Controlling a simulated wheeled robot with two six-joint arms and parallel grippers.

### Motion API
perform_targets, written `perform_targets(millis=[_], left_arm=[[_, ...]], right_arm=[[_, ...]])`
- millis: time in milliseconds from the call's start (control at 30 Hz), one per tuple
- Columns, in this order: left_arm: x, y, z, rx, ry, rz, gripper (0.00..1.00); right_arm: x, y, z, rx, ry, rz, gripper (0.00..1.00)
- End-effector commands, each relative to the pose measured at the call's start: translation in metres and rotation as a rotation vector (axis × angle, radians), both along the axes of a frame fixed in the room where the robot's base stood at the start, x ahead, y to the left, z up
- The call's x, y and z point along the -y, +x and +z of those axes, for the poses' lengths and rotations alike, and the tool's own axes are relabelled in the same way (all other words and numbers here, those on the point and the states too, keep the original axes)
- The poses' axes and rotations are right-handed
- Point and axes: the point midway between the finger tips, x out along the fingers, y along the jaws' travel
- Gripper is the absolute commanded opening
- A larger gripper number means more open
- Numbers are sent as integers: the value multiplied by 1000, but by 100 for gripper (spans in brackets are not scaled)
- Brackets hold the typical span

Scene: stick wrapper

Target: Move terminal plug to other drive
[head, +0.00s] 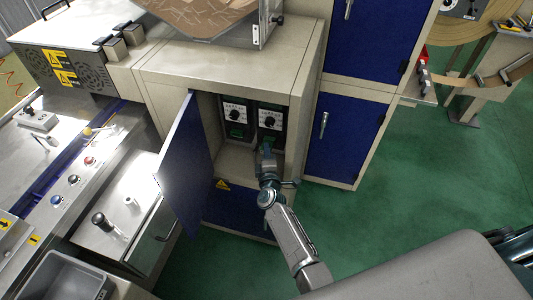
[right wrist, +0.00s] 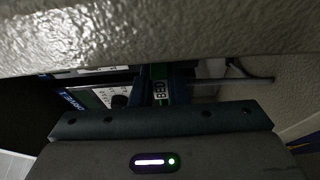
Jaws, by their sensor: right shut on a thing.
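Two black drives with white dial faces stand side by side in the open cabinet: the left drive (head: 236,114) and the right drive (head: 270,119). Green shows low on the left drive and, partly hidden, on the right drive just above my gripper. My right gripper (head: 266,150) reaches into the cabinet in front of the right drive. In the right wrist view its jaws (right wrist: 160,88) are shut on the green terminal plug (right wrist: 159,90), which bears a small label. I cannot tell whether the plug is seated in the drive. My left gripper is not in view.
The blue cabinet door (head: 187,163) stands open at the left of the opening. The pale cabinet frame (head: 224,75) encloses the arm closely; an edge looms across the top of the wrist view. A closed blue locker (head: 342,135) stands at the right, beside green floor.

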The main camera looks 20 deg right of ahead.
Motion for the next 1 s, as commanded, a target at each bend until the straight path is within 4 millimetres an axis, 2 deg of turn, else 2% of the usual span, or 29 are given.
perform_targets(millis=[400,433,533,567,867,1000], left_arm=[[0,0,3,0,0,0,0],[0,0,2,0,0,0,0],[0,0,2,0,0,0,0],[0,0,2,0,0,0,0],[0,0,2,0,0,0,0],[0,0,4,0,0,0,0]], right_arm=[[7,8,0,0,0,-1,0],[6,8,0,0,0,-1,18],[6,8,0,0,0,-1,38],[6,8,0,0,0,-1,40],[5,6,0,-1,0,0,40],[2,-8,-1,-2,1,0,40]])
